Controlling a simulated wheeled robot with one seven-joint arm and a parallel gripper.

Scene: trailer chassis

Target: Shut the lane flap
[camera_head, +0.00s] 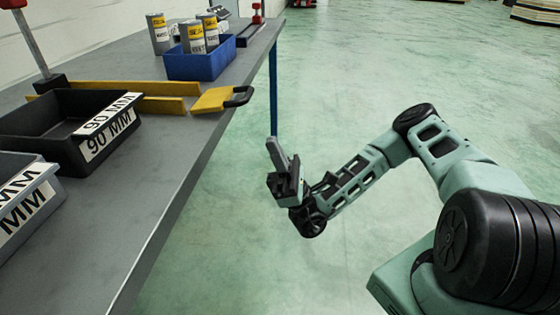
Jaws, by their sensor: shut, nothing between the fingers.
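The lane flap (212,99) is a yellow plate with a black handle (240,96) at the table's right edge. It stands at the right end of two yellow rails (150,104) that form the lane. The plate is angled away from the rails' end, and the handle reaches out over the table edge. My gripper (276,150) is shut and empty. It is off the table, to the right of and lower in the picture than the flap, apart from the handle.
A blue bin (200,65) with several labelled cans stands just behind the lane. A black "90 MM" bin (60,128) and a grey bin (28,190) are at the front left. A red-handled lever (32,45) rises at the left. The floor right of the grey table (150,185) is clear.

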